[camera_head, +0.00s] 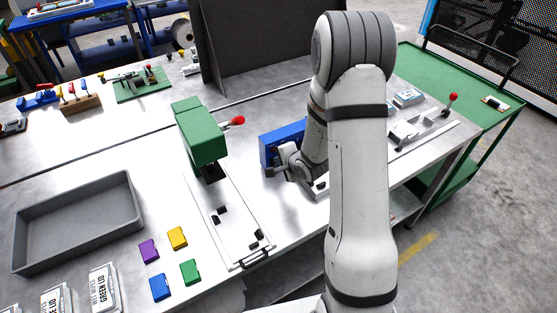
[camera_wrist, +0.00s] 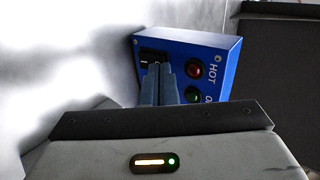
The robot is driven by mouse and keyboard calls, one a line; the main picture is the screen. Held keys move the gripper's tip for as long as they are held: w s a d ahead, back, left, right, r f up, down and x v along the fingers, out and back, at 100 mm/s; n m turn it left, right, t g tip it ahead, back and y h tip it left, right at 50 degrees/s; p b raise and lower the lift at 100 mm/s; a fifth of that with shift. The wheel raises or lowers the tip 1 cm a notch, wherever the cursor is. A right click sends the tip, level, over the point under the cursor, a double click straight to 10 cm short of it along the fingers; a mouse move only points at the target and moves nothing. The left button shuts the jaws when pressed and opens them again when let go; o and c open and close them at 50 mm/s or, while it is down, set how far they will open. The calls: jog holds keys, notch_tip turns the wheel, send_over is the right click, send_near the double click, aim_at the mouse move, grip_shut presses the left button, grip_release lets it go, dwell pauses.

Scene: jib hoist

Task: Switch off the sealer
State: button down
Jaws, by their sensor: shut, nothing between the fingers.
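The sealer's blue box (camera_head: 269,148) stands on the metal bench in the head view, partly hidden by my arm. In the wrist view its blue panel (camera_wrist: 222,72) carries a red lamp (camera_wrist: 194,70) marked HOT and a green lamp (camera_wrist: 193,95) beside letters that are partly cut off. A black switch (camera_wrist: 152,58) sits at the panel's upper left. I cannot tell its position or whether the lamps are lit. My gripper (camera_wrist: 158,70) is shut and empty, its fingertips just below the switch in the picture. Contact is unclear. In the head view my gripper (camera_head: 269,172) is beside the box.
A green press (camera_head: 200,135) with a red-knobbed lever stands left of the box, above a metal plate (camera_head: 232,225). A grey tray (camera_head: 75,220) and several coloured blocks (camera_head: 178,238) lie further left. Metal fixtures (camera_head: 415,127) lie to the right. A dark panel rises behind.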

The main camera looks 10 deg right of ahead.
jog(key=v, duration=1.2)
jog(key=shift+r+p, duration=0.3)
jog(key=shift+r, duration=0.2)
jog(key=shift+d, duration=0.1)
jog(key=s+d+r+n+g+h+b, duration=0.25)
jog(key=s+r+n+h, duration=0.25)
jog(key=s+r+n, duration=0.25)
jog(key=s+a+r+n+g+y, duration=0.1)
jog(key=s+a+r+n+g, duration=0.1)
jog(key=s, duration=0.4)
jog(key=s+a+r+n+g, duration=0.2)
jog(key=s+a+r+n, duration=0.1)
jog(key=s+n, duration=0.2)
jog(key=s, duration=0.2)
jog(key=shift+s+a+y+b, duration=0.35)
jog(key=shift+y, duration=0.05)
jog(key=shift+r, duration=0.1)
